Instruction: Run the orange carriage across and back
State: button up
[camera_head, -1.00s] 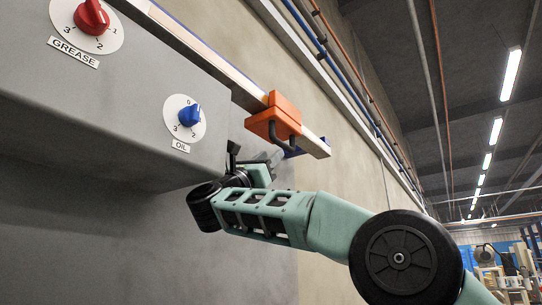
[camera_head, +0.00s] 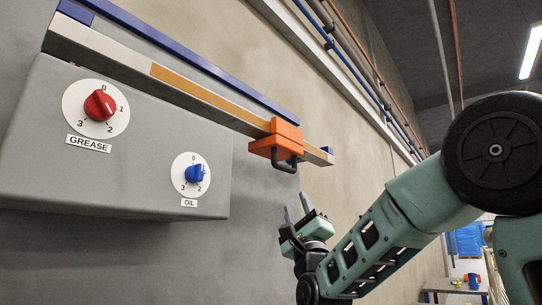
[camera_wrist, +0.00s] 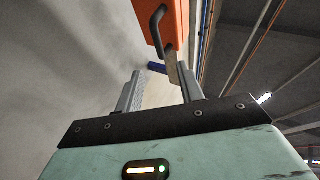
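The orange carriage (camera_head: 278,142) sits on the rail (camera_head: 205,95) near its right end, with a dark U-shaped handle (camera_head: 284,161) hanging under it. In the wrist view the carriage (camera_wrist: 172,18) and its handle (camera_wrist: 158,27) are above and beyond the fingers. My gripper (camera_head: 297,207) is below the handle and apart from it, fingers pointing up. In the wrist view my gripper (camera_wrist: 160,90) has its two fingers spread, with nothing between them but wall and rail end behind.
A grey box (camera_head: 120,150) left of the carriage, below the rail, bears a red GREASE knob (camera_head: 100,104) and a blue OIL knob (camera_head: 194,174). The wall below the carriage is clear.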

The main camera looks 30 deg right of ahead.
aim_at(285, 170)
jog(key=shift+y, duration=0.3)
jog(key=p+x, duration=0.9)
jog(key=x, duration=0.6)
jog(key=shift+w+d+p, duration=0.1)
jog(key=shift+d+p, duration=0.1)
jog(key=shift+p, duration=0.2)
jog(key=shift+w+d+r+p, duration=0.1)
jog(key=shift+w+r+p, duration=0.25)
jog(key=shift+w+r, duration=0.15)
jog(key=shift+f, duration=0.1)
grip_shut()
